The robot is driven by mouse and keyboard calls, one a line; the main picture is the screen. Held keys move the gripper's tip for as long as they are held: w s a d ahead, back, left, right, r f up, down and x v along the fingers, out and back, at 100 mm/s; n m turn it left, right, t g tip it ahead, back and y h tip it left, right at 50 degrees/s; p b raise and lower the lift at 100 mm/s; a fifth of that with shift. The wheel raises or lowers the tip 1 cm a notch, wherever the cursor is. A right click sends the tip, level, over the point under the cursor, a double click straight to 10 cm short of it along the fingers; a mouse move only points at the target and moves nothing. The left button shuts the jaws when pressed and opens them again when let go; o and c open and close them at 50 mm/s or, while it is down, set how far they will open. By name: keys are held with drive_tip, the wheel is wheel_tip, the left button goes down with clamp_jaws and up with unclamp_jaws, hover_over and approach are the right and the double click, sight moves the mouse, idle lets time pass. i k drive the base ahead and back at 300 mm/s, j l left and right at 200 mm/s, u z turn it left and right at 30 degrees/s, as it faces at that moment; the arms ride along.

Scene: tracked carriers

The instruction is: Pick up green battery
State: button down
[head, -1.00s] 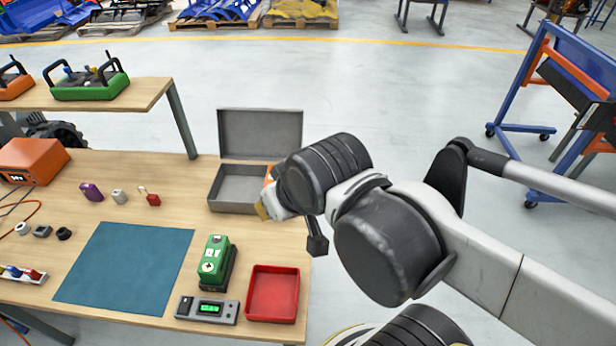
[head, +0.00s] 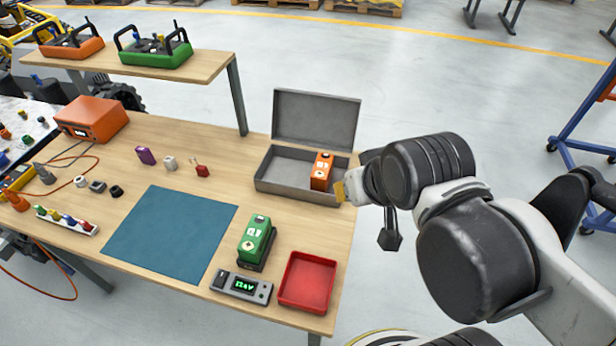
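The green battery (head: 256,236) stands upright in a black dock near the front right of the workbench. A grey unit with a lit green display (head: 241,286) is just in front of it. My gripper (head: 346,190) is at the end of my arm, to the right of and farther back than the green battery, by the bench's right edge. It is apart from the green battery. Only a small yellowish tip shows clearly; my own wrist hides most of the gripper, so its opening cannot be seen.
An open grey case (head: 275,187) holding an orange battery (head: 321,171) lies behind, close to my gripper. A red tray (head: 306,281) sits right of the green battery, and a blue mat (head: 168,235) lies left. A raised shelf (head: 205,66) stands at the back left.

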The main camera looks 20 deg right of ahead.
sight(252, 249)
drive_tip(key=k+j+z, duration=0.25)
drive_tip(key=j+z, duration=0.15)
drive_tip(key=j, duration=0.3)
drive_tip(key=k+j+z, duration=0.4)
drive_tip(key=j, duration=0.25)
drive_tip(key=k+j+z, duration=0.35)
drive_tip(key=j, duration=0.15)
drive_tip(key=k+j+z, duration=0.4)
drive_tip(key=k, duration=0.05)
